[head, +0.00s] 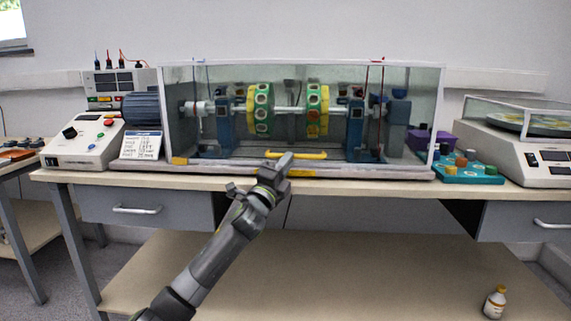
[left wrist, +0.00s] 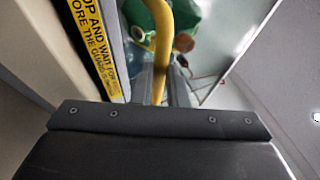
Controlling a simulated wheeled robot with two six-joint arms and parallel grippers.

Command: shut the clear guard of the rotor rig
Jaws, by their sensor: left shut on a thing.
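The rotor rig stands on the bench with two green-and-yellow rotor discs (head: 260,110) on a shaft, inside the clear guard (head: 213,77). The guard's yellow handle (head: 310,155) is low at the front, just above the rig's front edge. My left gripper (head: 284,163) reaches up from below and is shut on the handle. In the left wrist view the yellow handle (left wrist: 161,45) runs between the fingers. I cannot tell whether the guard's lower edge touches the base. My right gripper is not in view.
A control box (head: 85,140) and a small printed card (head: 141,146) stand left of the rig. A teal tray of knobs (head: 468,172) and a balance-like device (head: 520,155) are at the right. A small bottle (head: 495,302) stands on the lower shelf.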

